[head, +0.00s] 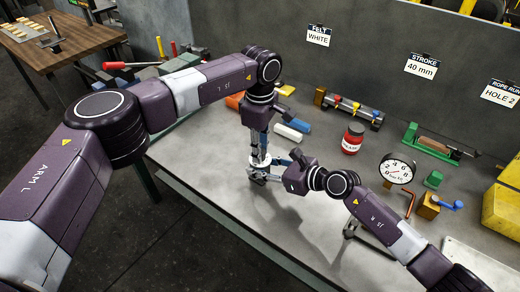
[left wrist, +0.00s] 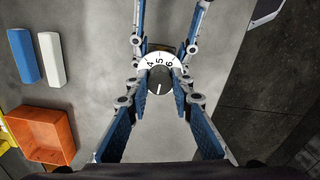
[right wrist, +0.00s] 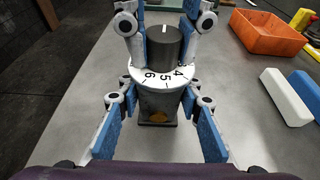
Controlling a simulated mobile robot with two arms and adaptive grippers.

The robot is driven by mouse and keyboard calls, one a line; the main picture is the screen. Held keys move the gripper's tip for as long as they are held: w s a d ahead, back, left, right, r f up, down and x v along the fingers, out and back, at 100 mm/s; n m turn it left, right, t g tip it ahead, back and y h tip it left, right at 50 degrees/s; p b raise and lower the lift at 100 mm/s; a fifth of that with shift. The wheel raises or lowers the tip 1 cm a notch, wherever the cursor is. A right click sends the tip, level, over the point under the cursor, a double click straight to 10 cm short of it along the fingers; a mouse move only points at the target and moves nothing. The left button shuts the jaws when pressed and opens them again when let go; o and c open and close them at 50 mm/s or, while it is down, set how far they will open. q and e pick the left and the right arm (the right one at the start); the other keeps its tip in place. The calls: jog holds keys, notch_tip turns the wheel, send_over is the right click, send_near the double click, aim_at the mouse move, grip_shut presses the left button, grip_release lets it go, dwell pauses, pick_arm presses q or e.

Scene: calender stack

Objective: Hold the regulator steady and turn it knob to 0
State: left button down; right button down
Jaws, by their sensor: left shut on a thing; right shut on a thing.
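The regulator is a grey cylinder (right wrist: 158,103) standing upright on a dark square base, with a white numbered dial (left wrist: 147,63) and a dark knob (right wrist: 165,48) on top. The digits 4, 5 and 6 show. The knob's white mark points away from the 5; the digit at the mark is hidden. My left gripper (head: 259,160) comes from above and is shut on the knob; its fingers also show in the left wrist view (left wrist: 160,92). My right gripper (right wrist: 160,105) is shut on the regulator's body from the side, below the dial.
An orange bin (right wrist: 270,35), a white block (right wrist: 290,100) and a blue block (left wrist: 22,55) lie nearby. A red jar (head: 352,141), a dial gauge (head: 397,169) and a green-based fixture (head: 428,146) stand to the right. The bench's front edge is close to the regulator.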

pick_arm(q)
jog(key=n, duration=0.6)
jog(key=shift+n, duration=0.4)
dwell(0.3)
jog(key=c, duration=1.7)
grip_release()
notch_tip(320, 180, up, 12)
jog(key=shift+r, duration=0.1)
pick_arm(e)
jog(key=c, duration=1.3)
grip_release()
